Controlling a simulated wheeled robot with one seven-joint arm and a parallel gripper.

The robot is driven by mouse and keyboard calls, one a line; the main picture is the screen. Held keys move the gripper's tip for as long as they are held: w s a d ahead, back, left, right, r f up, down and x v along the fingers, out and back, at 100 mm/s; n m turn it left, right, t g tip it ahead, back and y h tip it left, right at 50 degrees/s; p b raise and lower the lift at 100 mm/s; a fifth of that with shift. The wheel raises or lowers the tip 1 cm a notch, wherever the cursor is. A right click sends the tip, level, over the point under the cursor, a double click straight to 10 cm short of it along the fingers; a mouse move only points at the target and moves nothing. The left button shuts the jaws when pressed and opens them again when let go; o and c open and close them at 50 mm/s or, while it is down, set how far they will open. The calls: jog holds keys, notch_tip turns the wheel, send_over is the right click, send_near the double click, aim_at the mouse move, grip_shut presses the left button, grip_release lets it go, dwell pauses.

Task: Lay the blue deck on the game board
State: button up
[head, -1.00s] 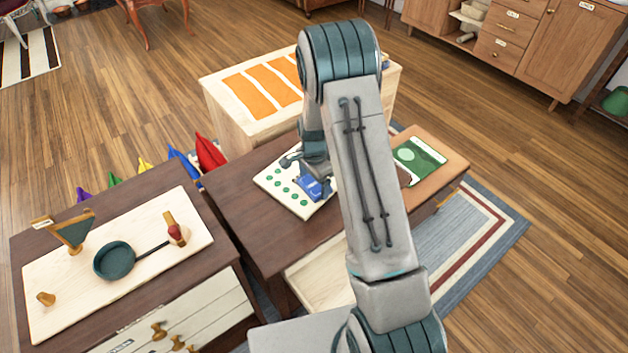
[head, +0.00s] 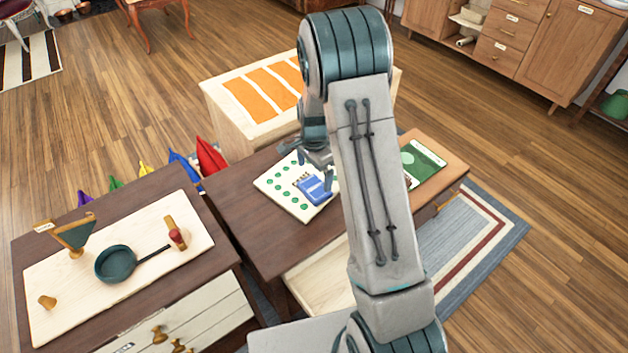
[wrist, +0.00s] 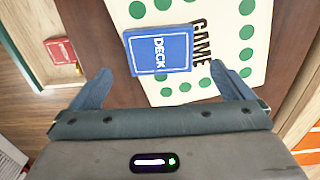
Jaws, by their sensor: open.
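The blue deck (head: 315,191) lies flat on the white game board (head: 291,206) with green dots. In the wrist view the blue deck (wrist: 159,52), marked DECK, rests mostly on the game board (wrist: 262,35), across its lower left edge, with one side past that edge. My gripper (wrist: 165,88) is open and empty, its two fingers apart with the deck ahead between them. In the head view my gripper (head: 317,160) is above and behind the deck, clear of it. My arm hides part of the table to the right.
A red deck (wrist: 62,51) lies to the left in the wrist view. A green board (head: 424,163) lies on the table's right. A side table (head: 30,285) with a pan (head: 115,263) stands left. The dark tabletop (head: 232,200) left of the board is bare.

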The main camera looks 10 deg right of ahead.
aim_at(314, 188)
jog(key=s+a+r+n+t, duration=0.1)
jog(key=s+r+n, duration=0.2)
jog(key=s+r, duration=0.45)
jog(key=s+r+n, duration=0.4)
jog(key=r, duration=0.7)
jog(key=s+r+n, duration=0.1)
jog(key=s+n, duration=0.2)
jog(key=s, duration=0.4)
jog(key=s+r+n+t, duration=0.1)
jog(key=s+r+n, duration=0.1)
jog(key=s, duration=0.5)
jog(key=shift+s+a+r+n, duration=0.2)
jog(key=shift+a+r+n, duration=0.1)
jog(key=shift+n, duration=0.6)
